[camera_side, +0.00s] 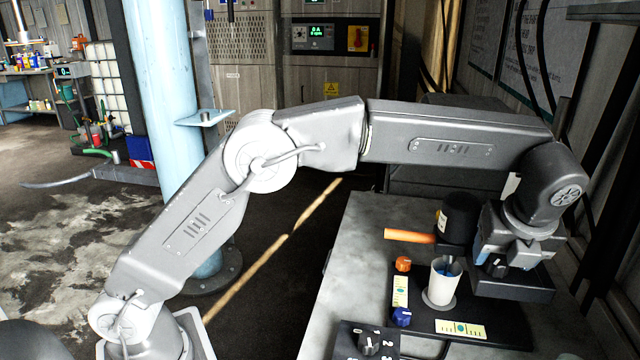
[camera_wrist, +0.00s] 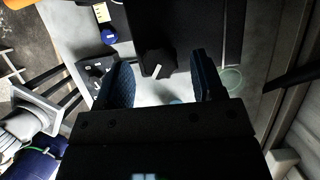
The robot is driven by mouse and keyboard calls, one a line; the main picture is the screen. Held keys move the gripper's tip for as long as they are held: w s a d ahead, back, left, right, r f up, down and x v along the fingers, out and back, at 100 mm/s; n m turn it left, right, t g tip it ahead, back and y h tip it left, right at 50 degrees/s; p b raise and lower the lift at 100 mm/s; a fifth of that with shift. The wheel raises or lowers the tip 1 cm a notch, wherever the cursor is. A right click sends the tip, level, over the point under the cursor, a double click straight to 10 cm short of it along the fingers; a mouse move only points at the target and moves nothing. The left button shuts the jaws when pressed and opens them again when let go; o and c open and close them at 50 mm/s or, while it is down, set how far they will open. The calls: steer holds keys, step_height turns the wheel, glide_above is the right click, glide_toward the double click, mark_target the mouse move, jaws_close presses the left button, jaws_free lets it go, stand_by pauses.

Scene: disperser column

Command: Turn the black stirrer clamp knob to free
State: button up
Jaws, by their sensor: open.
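The black clamp knob (camera_wrist: 157,60) has a pale pointer line and shows in the wrist view between my two fingers. It also shows dimly in the side view (camera_side: 496,267), beside the dark block of the stirrer stand (camera_side: 512,284). My gripper (camera_wrist: 160,66) is open, with one dark blue finger on each side of the knob in the picture. In the side view my gripper (camera_side: 513,256) points down close over the stand. I cannot tell whether either finger touches the knob. The black stirrer motor (camera_side: 457,216) stands left of my gripper.
An orange handle (camera_side: 408,236) sticks out left of the motor. A white cup (camera_side: 442,280) stands beneath the motor. An orange knob (camera_side: 403,264), a blue knob (camera_side: 401,317) and a black dial box (camera_side: 352,338) sit to the left. The grey bench (camera_side: 352,235) is bare behind them.

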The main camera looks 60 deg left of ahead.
steer(key=v, duration=1.2)
steer(key=s+a+r+n, duration=0.2)
steer(key=a+r+n, duration=0.15)
steer(key=a, duration=0.25)
steer(key=s+a+f+n+t+h, duration=0.1)
steer(key=s+a+f+n, duration=0.4)
steer(key=s+a+n, duration=1)
steer(key=shift+s+n+h, duration=0.55)
steer(key=shift+n+h, duration=0.1)
steer(key=shift+h, duration=0.25)
steer(key=shift+a+f, duration=0.1)
